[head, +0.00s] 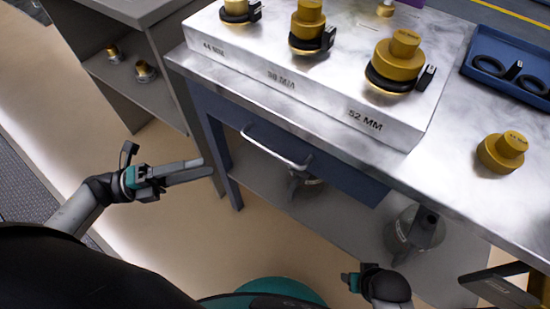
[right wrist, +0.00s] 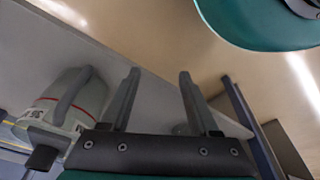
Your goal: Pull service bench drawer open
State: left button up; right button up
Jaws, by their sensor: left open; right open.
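The service bench drawer has a blue front (head: 345,174) under the steel bench top and looks closed. Its curved silver bar handle (head: 276,152) runs across the front. My left gripper (head: 208,167) is open and empty, left of the handle and apart from it, with its fingers pointing right towards the bench. My right gripper (right wrist: 157,76) is open and empty in the right wrist view, its two fingers well apart. In the head view only part of it shows at the bottom, below the bench, and its fingertips are hard to make out.
A block (head: 300,85) with gold caps stands on the bench top, by a loose gold cap (head: 502,152) and a blue tray (head: 508,66). Metal containers (head: 415,229) stand on the lower shelf. A grey cabinet (head: 122,85) is at left. A canister (right wrist: 62,103) shows in the wrist view.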

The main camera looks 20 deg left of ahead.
aim_at(272, 151)
pick_arm(q)
jog(key=x, duration=1.5)
jog(key=shift+d+b, duration=0.2)
jog(key=shift+b, duration=0.2)
pick_arm(e)
jog(key=shift+w+a+r, duration=0.15)
jog(key=shift+w+r, duration=0.4)
jog(key=shift+r, duration=0.3)
jog(key=shift+s, duration=0.1)
pick_arm(q)
jog(key=c, duration=0.3)
grip_shut()
pick_arm(e)
jog(key=shift+s+f, duration=0.1)
jog(key=shift+f, duration=0.05)
jog(key=shift+w, duration=0.2)
